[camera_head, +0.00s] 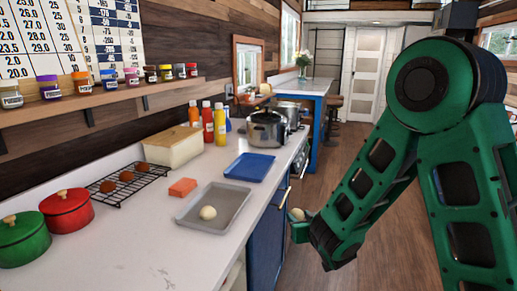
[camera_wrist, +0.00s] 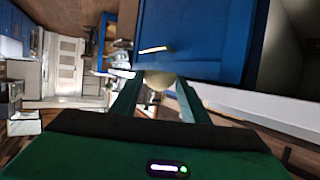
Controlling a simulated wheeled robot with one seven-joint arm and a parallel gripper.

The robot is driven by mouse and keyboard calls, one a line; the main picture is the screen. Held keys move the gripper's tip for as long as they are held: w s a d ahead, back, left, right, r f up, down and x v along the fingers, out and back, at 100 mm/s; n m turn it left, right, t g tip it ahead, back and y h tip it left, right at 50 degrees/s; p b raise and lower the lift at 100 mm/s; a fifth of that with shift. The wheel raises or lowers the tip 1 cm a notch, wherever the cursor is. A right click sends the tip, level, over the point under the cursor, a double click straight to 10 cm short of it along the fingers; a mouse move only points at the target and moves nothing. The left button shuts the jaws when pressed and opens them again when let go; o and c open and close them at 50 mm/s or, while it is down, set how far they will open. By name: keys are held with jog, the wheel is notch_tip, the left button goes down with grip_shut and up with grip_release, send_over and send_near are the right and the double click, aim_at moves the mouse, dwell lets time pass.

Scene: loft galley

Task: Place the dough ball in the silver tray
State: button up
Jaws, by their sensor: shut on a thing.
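The silver tray (camera_head: 234,218) lies on the white counter. One pale dough ball (camera_head: 208,212) rests in it. My gripper (camera_head: 298,217) is off the counter's right edge, beside the blue cabinet front and to the right of the tray. It is shut on another pale dough ball (camera_head: 297,213). In the wrist view that held ball (camera_wrist: 158,80) shows between my two green fingers, partly hidden by them.
A blue tray (camera_head: 250,167) lies behind the silver tray. An orange-red block (camera_head: 182,187) and a black rack (camera_head: 125,182) with brown balls are to the left. Red (camera_head: 68,211) and green (camera_head: 22,238) pots stand farther left. The front counter is bare.

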jog(key=w+d+f+m+h, duration=0.1)
jog(key=d+f, duration=0.5)
jog(key=d, duration=0.2)
jog(key=w+d+f+m+h, duration=0.1)
jog(key=d+f, duration=0.5)
jog(key=d, duration=0.2)
jog(key=shift+w+d, duration=0.3)
jog(key=shift+w, duration=0.05)
jog(key=shift+f, duration=0.1)
jog(key=shift+w+r, duration=0.1)
jog(key=shift+r, duration=0.15)
jog(key=shift+a, duration=0.1)
